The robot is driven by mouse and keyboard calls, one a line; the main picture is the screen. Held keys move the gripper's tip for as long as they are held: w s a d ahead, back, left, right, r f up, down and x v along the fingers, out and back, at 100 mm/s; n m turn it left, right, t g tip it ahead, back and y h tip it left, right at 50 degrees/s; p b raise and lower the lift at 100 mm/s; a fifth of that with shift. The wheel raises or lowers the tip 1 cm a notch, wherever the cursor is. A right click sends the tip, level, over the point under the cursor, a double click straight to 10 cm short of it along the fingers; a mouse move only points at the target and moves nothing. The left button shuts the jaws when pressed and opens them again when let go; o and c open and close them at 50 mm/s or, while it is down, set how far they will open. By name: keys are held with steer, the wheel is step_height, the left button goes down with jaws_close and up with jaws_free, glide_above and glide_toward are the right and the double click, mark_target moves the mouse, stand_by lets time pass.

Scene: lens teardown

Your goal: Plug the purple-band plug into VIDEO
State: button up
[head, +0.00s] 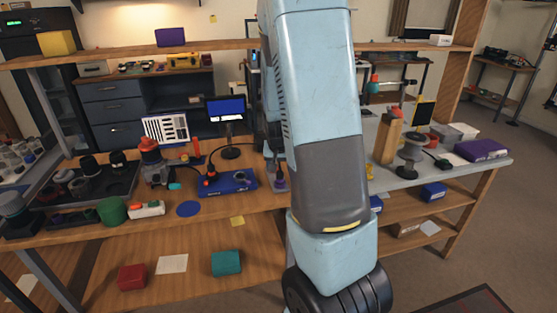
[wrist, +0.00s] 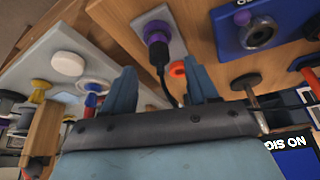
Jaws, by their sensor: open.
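The purple-band plug (wrist: 157,34) stands on a light pad (wrist: 178,18) in the wrist view, with a black body and cable trailing toward my gripper (wrist: 161,74). My gripper is open, its two blue fingers apart; the plug shows beyond and between the fingertips, and nothing is held. That socket also shows in the wrist view (wrist: 260,32). I cannot read a VIDEO label.
Behind is a monitor (head: 226,110) with a blue screen, partly reading "NO SIG" in the wrist view (wrist: 296,145). A blue disc (head: 189,209) and green cylinder (head: 111,211) lie left on the bench.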

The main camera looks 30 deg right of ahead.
mark_target(280, 172)
steer(key=shift+x, duration=2.65)
jaws_close()
steer(key=shift+a+r, duration=0.1)
steer(key=shift+r, duration=0.85)
steer(key=shift+r, duration=1.95)
steer(key=shift+r, duration=0.15)
